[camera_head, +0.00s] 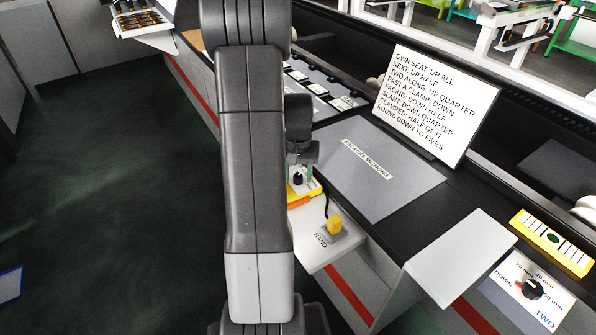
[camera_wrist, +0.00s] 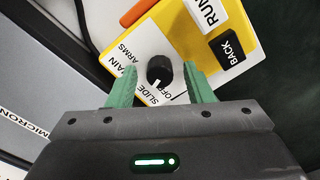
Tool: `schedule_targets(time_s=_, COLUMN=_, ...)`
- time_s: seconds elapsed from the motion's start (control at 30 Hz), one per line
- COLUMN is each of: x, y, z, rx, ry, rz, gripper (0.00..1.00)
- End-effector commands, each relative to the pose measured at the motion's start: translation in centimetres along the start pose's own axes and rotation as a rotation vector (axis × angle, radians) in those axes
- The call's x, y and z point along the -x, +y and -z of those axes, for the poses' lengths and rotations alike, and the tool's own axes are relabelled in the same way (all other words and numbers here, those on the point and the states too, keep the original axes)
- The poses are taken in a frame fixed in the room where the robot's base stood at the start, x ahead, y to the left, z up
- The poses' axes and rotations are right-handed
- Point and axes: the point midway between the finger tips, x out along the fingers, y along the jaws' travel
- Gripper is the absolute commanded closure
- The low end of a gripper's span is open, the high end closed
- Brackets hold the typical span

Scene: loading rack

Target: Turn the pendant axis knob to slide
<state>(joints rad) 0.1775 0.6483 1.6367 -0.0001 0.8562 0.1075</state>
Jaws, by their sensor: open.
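The pendant (camera_wrist: 228,30) is a yellow box with a white label panel; in the head view it (camera_head: 313,187) sits on a white shelf, partly behind my arm. Its black axis knob (camera_wrist: 160,67) has a white pointer mark facing the bottom of the wrist view, slightly left, near the SLIDE and OFF lettering. I cannot tell exactly which label it meets. ARMS and another label partly hidden by a finger stand left of the knob. My gripper (camera_wrist: 161,75) is open, one green finger on each side of the knob, with visible gaps. It also shows in the head view (camera_head: 299,172).
An orange part (camera_wrist: 137,12) and a dark cable are close by. A sign (camera_head: 424,103) and a rotary dial (camera_head: 531,289) are right.

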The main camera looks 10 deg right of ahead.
Motion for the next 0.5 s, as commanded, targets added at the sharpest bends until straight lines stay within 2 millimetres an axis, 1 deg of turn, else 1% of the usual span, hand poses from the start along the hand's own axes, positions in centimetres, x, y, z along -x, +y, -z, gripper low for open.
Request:
schedule_targets(time_s=0.07, x=0.3, y=0.0, z=0.0, rx=0.000, ry=0.001, rz=0.000, gripper=0.53)
schedule_targets(time_s=0.17, x=1.2, y=0.0, z=0.1, rx=0.000, ry=0.003, rz=0.000, gripper=0.53)
schedule_targets(time_s=0.27, x=2.9, y=0.0, z=0.1, rx=0.000, ry=0.005, rz=0.001, gripper=0.53)
schedule_targets(time_s=0.5, x=8.6, y=0.0, z=0.1, rx=0.000, ry=0.007, rz=0.001, gripper=0.53)
